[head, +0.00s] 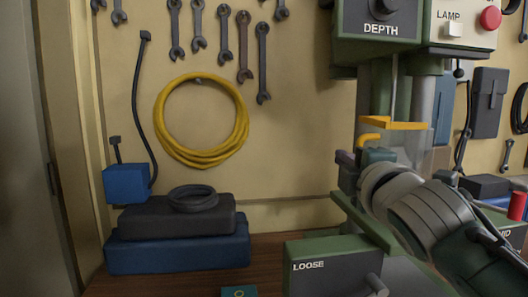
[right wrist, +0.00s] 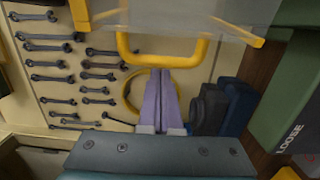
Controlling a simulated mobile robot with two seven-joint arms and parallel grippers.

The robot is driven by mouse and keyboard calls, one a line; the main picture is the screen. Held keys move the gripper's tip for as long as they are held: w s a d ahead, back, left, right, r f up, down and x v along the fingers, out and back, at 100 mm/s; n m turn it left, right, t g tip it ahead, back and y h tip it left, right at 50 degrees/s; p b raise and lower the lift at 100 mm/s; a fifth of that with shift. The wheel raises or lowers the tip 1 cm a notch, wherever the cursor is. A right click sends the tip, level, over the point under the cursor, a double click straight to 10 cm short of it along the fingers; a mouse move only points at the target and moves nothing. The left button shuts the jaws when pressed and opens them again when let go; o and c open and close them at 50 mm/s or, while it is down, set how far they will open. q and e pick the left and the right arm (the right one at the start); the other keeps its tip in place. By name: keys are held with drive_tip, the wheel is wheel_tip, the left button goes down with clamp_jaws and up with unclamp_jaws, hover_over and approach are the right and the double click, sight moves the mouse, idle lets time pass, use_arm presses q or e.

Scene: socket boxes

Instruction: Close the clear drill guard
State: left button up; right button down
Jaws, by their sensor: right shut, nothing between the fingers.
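The clear drill guard (head: 408,145) hangs below the drill head as a see-through panel with a yellow bar (head: 392,123) across its top. Its yellow handle (head: 368,137) sticks out to the left. In the right wrist view the guard (right wrist: 190,14) crosses the top and the looped handle (right wrist: 165,60) hangs below it. My right gripper (head: 345,158) is shut and empty, just below and left of the handle. Its purple fingers (right wrist: 160,78) point up at the handle's lower bar; I cannot tell whether they touch it. My left gripper is out of view.
The green drill head (head: 375,28) is above, with a red button (head: 490,17). A green vise marked LOOSE (head: 325,268) stands in front on the wooden bench. Blue and black cases (head: 180,253) lie at the left. Wrenches and a yellow cable coil (head: 165,125) hang behind.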

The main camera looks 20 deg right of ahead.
drive_tip(key=shift+s+d, duration=0.4)
drive_tip(key=shift+s, duration=0.2)
